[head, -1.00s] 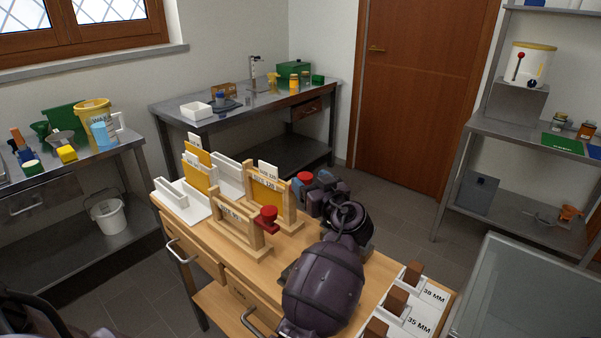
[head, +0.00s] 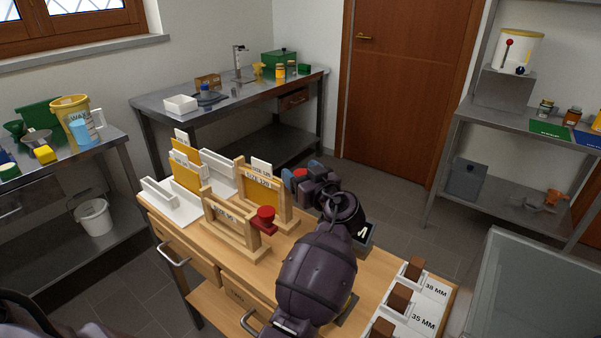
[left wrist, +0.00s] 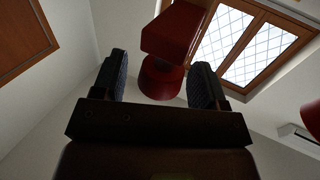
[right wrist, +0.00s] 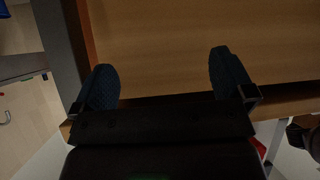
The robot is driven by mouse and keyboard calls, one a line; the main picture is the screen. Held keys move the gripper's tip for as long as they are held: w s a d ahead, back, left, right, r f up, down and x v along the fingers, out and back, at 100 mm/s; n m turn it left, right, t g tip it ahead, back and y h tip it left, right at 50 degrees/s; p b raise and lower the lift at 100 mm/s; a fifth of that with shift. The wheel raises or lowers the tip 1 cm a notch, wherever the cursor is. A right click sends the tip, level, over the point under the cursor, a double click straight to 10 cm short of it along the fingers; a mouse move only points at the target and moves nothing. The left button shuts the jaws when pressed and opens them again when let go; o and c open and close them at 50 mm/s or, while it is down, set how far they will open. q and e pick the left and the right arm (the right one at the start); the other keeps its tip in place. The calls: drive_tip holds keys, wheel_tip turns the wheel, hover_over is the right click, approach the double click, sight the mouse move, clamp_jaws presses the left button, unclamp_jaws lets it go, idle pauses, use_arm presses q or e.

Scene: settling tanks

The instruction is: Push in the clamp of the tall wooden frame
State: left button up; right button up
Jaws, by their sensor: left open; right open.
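The tall wooden frame (head: 266,183), labelled "SIZE 120", stands on the wooden bench and holds a yellow panel. Its red clamp (head: 300,173) sticks out on its right side. My left gripper (head: 302,172) is open at this clamp, with one finger on either side of it. In the left wrist view the red clamp (left wrist: 162,79) shows between and beyond the open fingers (left wrist: 162,84); I cannot tell whether they touch. My right gripper (right wrist: 164,82) is open and empty, facing the side of a wooden surface.
A shorter wooden frame (head: 238,241) with its own red clamp (head: 264,217) stands in front. A white rack (head: 180,212) with panels is to the left. White holders with brown blocks (head: 397,298) lie at the bench's right end. A dark tray (head: 364,238) is behind my left arm.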

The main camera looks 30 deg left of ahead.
drive_tip(key=shift+s, duration=0.1)
use_arm(q)
drive_tip(key=c, duration=0.9)
clamp_jaws()
drive_tip(key=a, duration=0.2)
drive_tip(key=a+b, duration=0.1)
drive_tip(key=shift+w+a+f, duration=0.15)
drive_tip(key=shift+w+a, duration=0.1)
drive_tip(key=shift+a, duration=0.45)
drive_tip(key=shift+d+r, duration=0.1)
drive_tip(key=shift+r, duration=0.1)
drive_tip(key=shift+o, duration=2.3)
unclamp_jaws()
drive_tip(key=o, duration=0.4)
drive_tip(key=shift+o, duration=0.2)
use_arm(e)
drive_tip(key=shift+s+f, duration=0.2)
drive_tip(key=shift+f, duration=0.45)
